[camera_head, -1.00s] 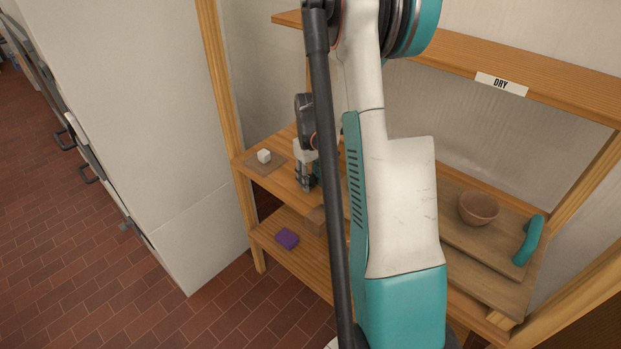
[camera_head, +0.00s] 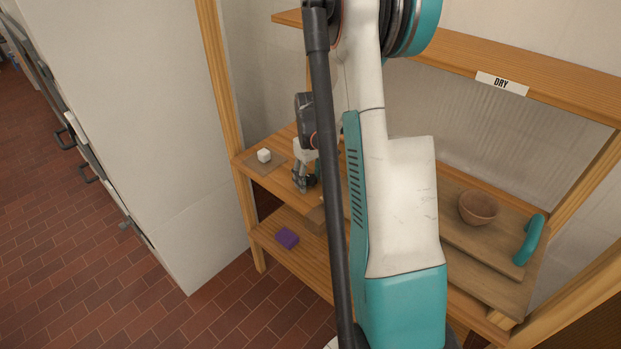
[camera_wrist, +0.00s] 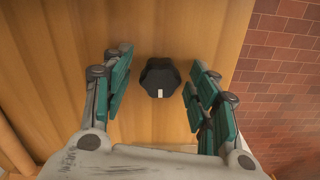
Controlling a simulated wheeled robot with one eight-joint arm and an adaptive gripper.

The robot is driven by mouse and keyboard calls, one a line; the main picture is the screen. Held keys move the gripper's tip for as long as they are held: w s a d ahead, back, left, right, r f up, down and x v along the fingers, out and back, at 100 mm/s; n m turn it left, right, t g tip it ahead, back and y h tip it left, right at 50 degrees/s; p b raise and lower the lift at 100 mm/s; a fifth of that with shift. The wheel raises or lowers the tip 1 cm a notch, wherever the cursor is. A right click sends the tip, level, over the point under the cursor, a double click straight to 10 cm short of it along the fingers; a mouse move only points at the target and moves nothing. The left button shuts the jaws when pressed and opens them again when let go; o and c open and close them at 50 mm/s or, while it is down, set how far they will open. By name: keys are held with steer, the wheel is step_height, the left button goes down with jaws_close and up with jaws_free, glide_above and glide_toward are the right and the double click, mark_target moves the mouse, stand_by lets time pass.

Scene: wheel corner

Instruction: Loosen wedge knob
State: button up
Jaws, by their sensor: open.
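The wedge knob (camera_wrist: 160,76) is black and lobed, with a small white mark at its lower edge in the wrist view. It sits against a wooden surface (camera_wrist: 187,30). My gripper (camera_wrist: 157,88) is open, with one teal-padded finger to the left of the knob and the other to the right. Gaps show between the knob and both fingers, so it is not held. In the head view my gripper (camera_head: 304,182) is small and partly behind my arm, over the left part of the shelf. I cannot make out the knob there.
A purple block (camera_head: 287,238) lies on the lower shelf. A white cabinet (camera_head: 150,120) stands at left.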

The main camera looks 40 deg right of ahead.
mark_target(311, 177)
step_height(311, 177, up, 12)
stand_by(0.5)
stand_by(0.4)
